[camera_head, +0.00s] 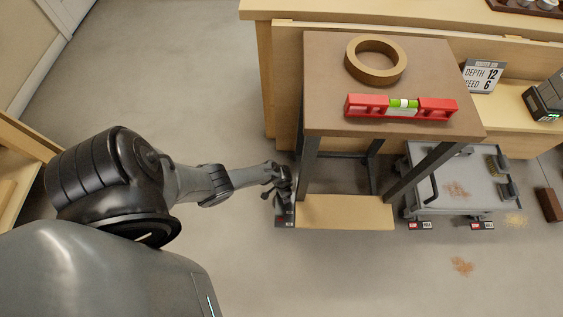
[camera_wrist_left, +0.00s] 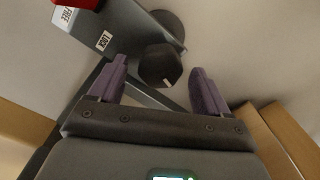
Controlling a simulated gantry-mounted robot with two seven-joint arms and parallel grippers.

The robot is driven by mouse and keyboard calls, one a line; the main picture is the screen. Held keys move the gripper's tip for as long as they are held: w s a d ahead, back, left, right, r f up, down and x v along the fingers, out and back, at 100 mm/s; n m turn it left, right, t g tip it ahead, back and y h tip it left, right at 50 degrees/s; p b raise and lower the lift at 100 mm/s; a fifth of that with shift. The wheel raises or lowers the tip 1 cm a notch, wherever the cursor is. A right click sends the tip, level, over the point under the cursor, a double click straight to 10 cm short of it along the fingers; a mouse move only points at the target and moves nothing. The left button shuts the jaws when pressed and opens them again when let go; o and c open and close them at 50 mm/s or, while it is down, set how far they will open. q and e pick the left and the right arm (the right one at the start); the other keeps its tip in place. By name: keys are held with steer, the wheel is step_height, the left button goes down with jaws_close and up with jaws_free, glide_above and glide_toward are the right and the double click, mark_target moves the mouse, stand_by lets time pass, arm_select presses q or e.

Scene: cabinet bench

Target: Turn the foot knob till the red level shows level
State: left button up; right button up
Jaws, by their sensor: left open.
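The red level (camera_head: 365,105) lies on the brown top of a small stand (camera_head: 325,75), with a green vial in its middle. The bubble's place is too small to read. My left gripper (camera_head: 284,182) is low at the stand's front left leg. In the left wrist view my left gripper (camera_wrist_left: 158,75) is open, its two purple fingers apart. A dark faceted knob (camera_wrist_left: 160,65) shows in the gap between the fingertips, seemingly a little beyond them. I cannot tell whether either finger touches it. In the head view my gripper hides the knob.
A plate marked LOCK and FREE (camera_wrist_left: 122,32) is close by the knob. A tape roll (camera_head: 375,61) lies on the stand top. A pale board (camera_head: 345,212) spans the stand's base. A grey wheeled cart (camera_head: 455,185) stands at right. Floor to the left is clear.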

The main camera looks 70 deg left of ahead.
step_height(320, 180, up, 8)
steer(key=p, duration=0.7)
steer(key=shift+r+p, duration=0.25)
steer(key=shift+p, duration=0.15)
